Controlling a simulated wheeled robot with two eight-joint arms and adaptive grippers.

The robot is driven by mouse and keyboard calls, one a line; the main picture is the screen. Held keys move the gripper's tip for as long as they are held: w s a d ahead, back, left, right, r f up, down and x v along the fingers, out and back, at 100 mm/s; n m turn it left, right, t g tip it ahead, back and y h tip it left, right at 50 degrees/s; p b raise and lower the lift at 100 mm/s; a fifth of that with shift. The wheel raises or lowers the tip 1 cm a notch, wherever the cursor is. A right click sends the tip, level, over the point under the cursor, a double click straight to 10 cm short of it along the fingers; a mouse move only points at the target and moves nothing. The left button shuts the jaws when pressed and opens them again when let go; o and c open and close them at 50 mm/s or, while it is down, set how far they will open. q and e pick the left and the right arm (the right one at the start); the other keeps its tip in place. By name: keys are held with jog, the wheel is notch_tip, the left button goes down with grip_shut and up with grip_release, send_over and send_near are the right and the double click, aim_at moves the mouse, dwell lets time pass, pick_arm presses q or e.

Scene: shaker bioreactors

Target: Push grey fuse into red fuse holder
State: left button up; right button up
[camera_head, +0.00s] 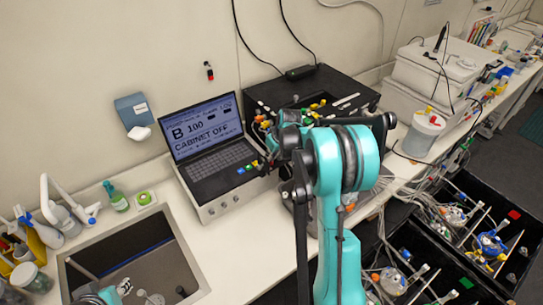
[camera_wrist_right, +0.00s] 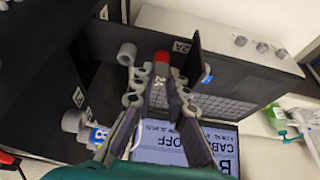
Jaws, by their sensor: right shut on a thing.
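The red fuse holder (camera_wrist_right: 161,57) shows in the right wrist view, directly at the tips of my right gripper (camera_wrist_right: 160,72). The fingers are closed together on a small thing, most likely the grey fuse, which they almost wholly hide. I cannot tell how deep it sits in the holder. In the head view my right gripper (camera_head: 270,152) is largely behind my teal arm, beside the laptop. Of my left arm only a teal and white part shows at the bottom left, over the sink; its finger state is unclear.
A grey cylinder (camera_wrist_right: 127,53) stands just left of the fingertips, and another grey cylinder (camera_wrist_right: 72,121) is farther left. The laptop (camera_head: 206,140) and a black box (camera_head: 345,85) crowd the right gripper. The sink (camera_head: 130,255) is at lower left. Free counter lies between sink and arm.

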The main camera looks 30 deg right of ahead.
jog(key=o, duration=0.8)
jog(key=shift+o, duration=0.2)
jog(key=v, duration=1.2)
jog(key=s+a+f+t+b, duration=0.1)
jog(key=s+a+f+b, duration=0.3)
jog(key=s+a+b, duration=0.3)
jog(key=s+a+f+b, duration=0.5)
jog(key=s+a+b, duration=0.1)
jog(key=a, duration=0.2)
jog(key=s+a+f+b, duration=0.3)
jog(key=s+f+b, duration=0.1)
jog(key=s+f, duration=0.1)
jog(key=s+a+f+t+b, duration=0.1)
jog(key=s+a+f+b, duration=0.3)
jog(key=f, duration=0.3)
jog(key=shift+s+f+m+t+b, duration=0.3)
jog(key=shift+s+m+b, duration=0.1)
jog(key=shift+s, duration=0.35)
